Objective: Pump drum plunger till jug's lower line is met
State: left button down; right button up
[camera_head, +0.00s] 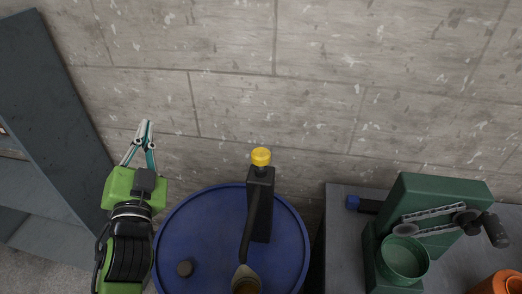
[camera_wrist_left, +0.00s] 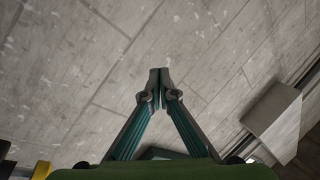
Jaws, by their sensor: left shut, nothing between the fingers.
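A blue drum (camera_head: 205,225) stands at the bottom middle of the head view. A dark pump body (camera_head: 262,205) rises from it, topped by a yellow plunger knob (camera_head: 261,157). A dark spout runs down from the pump to a pale-rimmed vessel (camera_head: 246,272) at the bottom edge. Something brownish shows inside the vessel; it is cut off by the frame, and no level line can be made out. My left gripper (camera_head: 147,124) is shut and empty, left of the knob and apart from it. In the left wrist view its fingertips (camera_wrist_left: 159,72) meet. My right gripper is out of view.
A grey table (camera_head: 343,235) on the right carries a green machine with a round bowl (camera_head: 403,260) and an orange object (camera_head: 497,284). A dark grey cabinet (camera_head: 50,120) stands at the left. A concrete block wall (camera_head: 330,70) closes the back.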

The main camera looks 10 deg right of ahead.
pick_arm(q)
jog(key=s+d+r+m+h, duration=0.3)
jog(key=d+r+m+h, duration=0.35)
jog(key=r, duration=0.25)
jog(key=s+d+r+m+h, duration=0.3)
jog(key=d+r+m+h, duration=0.3)
jog(key=r+m+h, duration=0.3)
jog(key=s+d+r+m+g+h, duration=0.5)
jog(key=s+d+m+g+h, duration=0.25)
jog(key=m+g, duration=0.55)
jog(key=s+d+f+m+g+y, duration=0.4)
jog(key=s+d+m+g, duration=0.3)
jog(key=d+m+g, duration=0.5)
notch_tip(320, 180, down, 7)
jog(key=w+m+t+y, duration=0.2)
jog(key=m+t+y, duration=0.2)
jog(key=m+y, duration=0.15)
jog(key=w+a+f+t+y, duration=0.3)
jog(key=w+a+t+y, duration=0.3)
jog(key=w, duration=0.5)
jog(key=a+y, duration=0.2)
jog(key=a, duration=0.1)
jog(key=shift+w+a+n+t, duration=0.15)
jog(key=shift+n+t, duration=0.15)
